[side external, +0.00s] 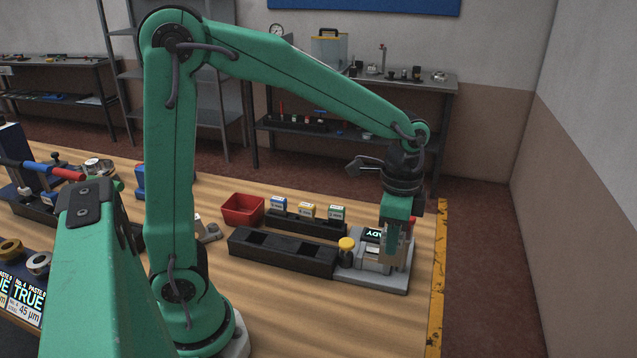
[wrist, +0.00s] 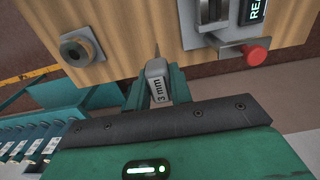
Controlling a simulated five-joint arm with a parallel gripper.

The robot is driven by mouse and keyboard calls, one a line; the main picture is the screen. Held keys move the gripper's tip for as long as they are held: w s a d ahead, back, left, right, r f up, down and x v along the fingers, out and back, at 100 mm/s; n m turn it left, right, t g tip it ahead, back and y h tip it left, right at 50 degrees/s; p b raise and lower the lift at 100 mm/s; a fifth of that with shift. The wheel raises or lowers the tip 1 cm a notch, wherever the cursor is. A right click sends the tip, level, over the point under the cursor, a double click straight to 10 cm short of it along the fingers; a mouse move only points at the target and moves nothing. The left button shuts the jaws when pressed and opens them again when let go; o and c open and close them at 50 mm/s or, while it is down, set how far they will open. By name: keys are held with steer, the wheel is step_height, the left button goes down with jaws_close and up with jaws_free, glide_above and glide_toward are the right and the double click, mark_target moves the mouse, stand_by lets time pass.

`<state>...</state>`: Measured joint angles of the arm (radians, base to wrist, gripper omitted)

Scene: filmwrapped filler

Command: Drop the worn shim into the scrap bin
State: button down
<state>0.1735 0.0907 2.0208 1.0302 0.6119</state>
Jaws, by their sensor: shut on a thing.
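My gripper (side external: 397,255) points down at the right of the bench, in front of the grey device with a lit display (side external: 374,236). In the wrist view my gripper (wrist: 156,88) is shut on a small grey shim (wrist: 157,82) marked "3 mm", with a thin dark tip beyond the jaws. I cannot tell wear on it. The shim is not clear in the side view. A red open bin (side external: 243,210), likely the scrap bin, stands well to the left, behind the black slotted block. It is not recognisable in the wrist view.
A black slotted block (side external: 283,252) lies between the bin and the device. Behind it a black rack (side external: 306,224) holds blue, yellow and green labelled blocks. A yellow-capped post (side external: 346,246) stands beside the device. The bench's yellow-striped edge (side external: 437,280) is close on the right.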

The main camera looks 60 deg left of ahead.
mark_target(243, 199)
steer(key=shift+r, duration=0.1)
step_height(243, 199, up, 5)
steer(key=shift+f, duration=0.1)
steer(key=s+a, duration=0.2)
steer(key=a, duration=1.2)
steer(key=s+a, duration=0.2)
steer(key=a, duration=1.2)
steer(key=s+a, duration=1.3)
steer(key=a, duration=0.1)
step_height(243, 199, down, 11)
steer(key=shift+w+d, duration=0.15)
steer(key=shift+d, duration=0.05)
steer(key=shift+f, duration=0.15)
steer(key=shift+f, duration=2.9)
